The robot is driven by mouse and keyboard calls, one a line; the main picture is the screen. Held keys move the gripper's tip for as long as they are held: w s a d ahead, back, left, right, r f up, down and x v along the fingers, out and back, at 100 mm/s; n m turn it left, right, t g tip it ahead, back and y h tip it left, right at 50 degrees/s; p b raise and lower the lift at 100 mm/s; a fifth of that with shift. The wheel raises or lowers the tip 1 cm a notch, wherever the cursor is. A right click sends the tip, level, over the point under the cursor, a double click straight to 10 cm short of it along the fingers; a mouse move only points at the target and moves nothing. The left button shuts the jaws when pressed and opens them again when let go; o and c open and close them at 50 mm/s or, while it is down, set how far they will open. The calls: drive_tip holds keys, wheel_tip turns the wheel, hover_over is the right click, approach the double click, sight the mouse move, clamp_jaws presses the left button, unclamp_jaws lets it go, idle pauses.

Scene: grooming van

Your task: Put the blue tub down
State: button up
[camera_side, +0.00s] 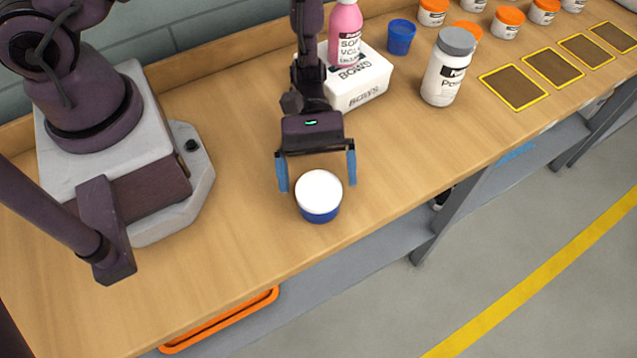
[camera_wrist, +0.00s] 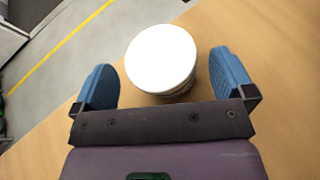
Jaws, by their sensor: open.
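The blue tub (camera_side: 320,214) with a white lid stands upright on the wooden bench near its front edge. In the wrist view the tub (camera_wrist: 160,58) shows mostly as its white lid, between and a little beyond the blue fingers. My gripper (camera_side: 317,178) is open, its two blue fingers spread on either side of the tub. In the wrist view my gripper (camera_wrist: 165,85) shows a gap between each finger and the tub. The tub appears to rest on the bench, though its base is partly hidden in the wrist view.
Behind my gripper stand a white box marked BOWS (camera_side: 358,84), a pink bottle (camera_side: 345,35), a blue cup (camera_side: 401,37) and a grey-lidded white jar (camera_side: 447,68). Several orange-lidded tubs and yellow-edged squares (camera_side: 513,88) lie to the right. The bench (camera_side: 235,230) is clear around the tub.

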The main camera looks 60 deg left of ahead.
drive_tip(key=v, duration=1)
drive_tip(key=shift+r, duration=0.1)
drive_tip(key=s+a+r+m+t+y, duration=0.2)
drive_tip(key=s+r+m+t+y, duration=0.1)
drive_tip(key=r, duration=0.6)
drive_tip(key=s+a+r+m+t+y, duration=0.3)
drive_tip(key=r+m+t+y, duration=0.1)
drive_tip(key=r, duration=0.5)
drive_tip(key=s+a+r+m+t+y, duration=0.3)
drive_tip(key=r+m+t+y, duration=0.1)
drive_tip(key=r, duration=0.6)
drive_tip(key=shift+m+y, duration=0.4)
drive_tip(key=shift+y, duration=0.3)
